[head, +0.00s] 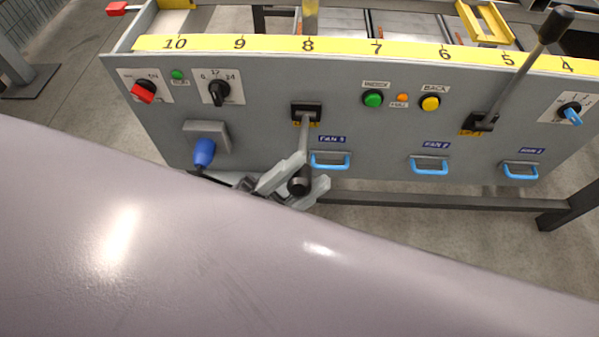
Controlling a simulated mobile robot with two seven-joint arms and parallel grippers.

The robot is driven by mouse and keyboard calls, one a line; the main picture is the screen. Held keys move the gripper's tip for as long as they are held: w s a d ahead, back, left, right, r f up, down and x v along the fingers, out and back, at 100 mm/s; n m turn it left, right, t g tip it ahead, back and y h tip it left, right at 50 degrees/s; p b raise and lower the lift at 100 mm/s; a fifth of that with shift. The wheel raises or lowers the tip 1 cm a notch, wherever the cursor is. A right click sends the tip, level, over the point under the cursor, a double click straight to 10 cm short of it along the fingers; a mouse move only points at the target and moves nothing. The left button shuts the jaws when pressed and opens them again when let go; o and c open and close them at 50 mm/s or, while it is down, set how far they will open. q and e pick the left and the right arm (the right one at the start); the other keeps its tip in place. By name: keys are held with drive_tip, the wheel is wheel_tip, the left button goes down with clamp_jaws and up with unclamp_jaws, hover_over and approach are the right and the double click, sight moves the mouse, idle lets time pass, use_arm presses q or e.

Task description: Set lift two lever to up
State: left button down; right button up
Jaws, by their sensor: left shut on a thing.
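A lever (303,146) with a grey shaft comes out of a black slot plate on the grey panel. It points down, and its black knob is at the lower end. The yellow label at its slot is mostly hidden by the shaft, so I cannot read it fully. My left gripper (297,186) is shut on the knob, with one pale finger on each side. A second lever (519,68) on the right points up, with its black knob at the top; its yellow label is partly hidden. My right gripper is not in view.
The panel (375,150) carries a blue plug (204,152), a red switch (143,92), a black dial (218,92), green and yellow buttons (430,103), and blue drawer-like handles (330,161). A yellow numbered scale (340,47) runs along its top edge. My own large smooth link covers the lower picture.

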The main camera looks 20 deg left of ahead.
use_arm(q)
drive_tip(key=shift+f, duration=0.15)
drive_tip(key=c, duration=0.8)
unclamp_jaws()
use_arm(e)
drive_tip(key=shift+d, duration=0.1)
use_arm(q)
drive_tip(key=v, duration=0.7)
drive_tip(key=shift+b, duration=0.3)
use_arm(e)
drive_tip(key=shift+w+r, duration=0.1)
